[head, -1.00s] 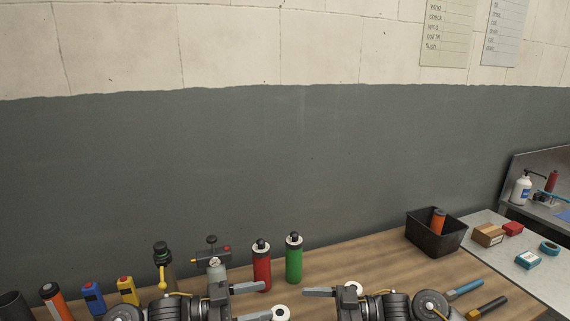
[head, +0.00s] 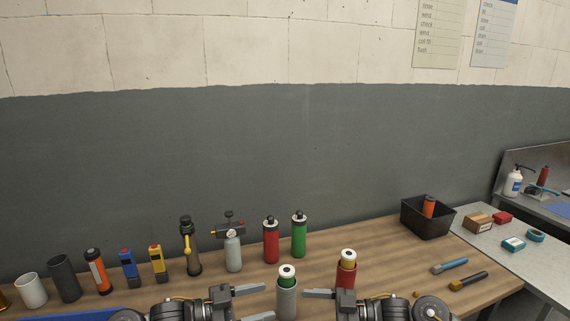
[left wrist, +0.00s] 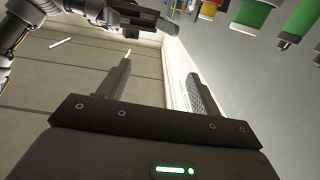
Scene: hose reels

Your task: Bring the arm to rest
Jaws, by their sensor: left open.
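The task names no object, only my arms. In the head view my left gripper (head: 252,304) comes in at the bottom centre, with its fingers apart. The left wrist view also shows its two fingers (left wrist: 157,88) spread, with nothing between them. My right gripper (head: 322,294) is at the bottom right of centre; one finger shows, pointing left, and the rest is cut off by the frame. A grey-and-green cylinder with a white top (head: 287,282) appears between the two grippers.
A row along the bench back includes a red bottle (head: 271,243), a green bottle (head: 299,237), a grey bottle (head: 233,252) and an orange canister (head: 97,271). A black bin (head: 425,229) stands at the right. Two tools (head: 450,266) lie before it.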

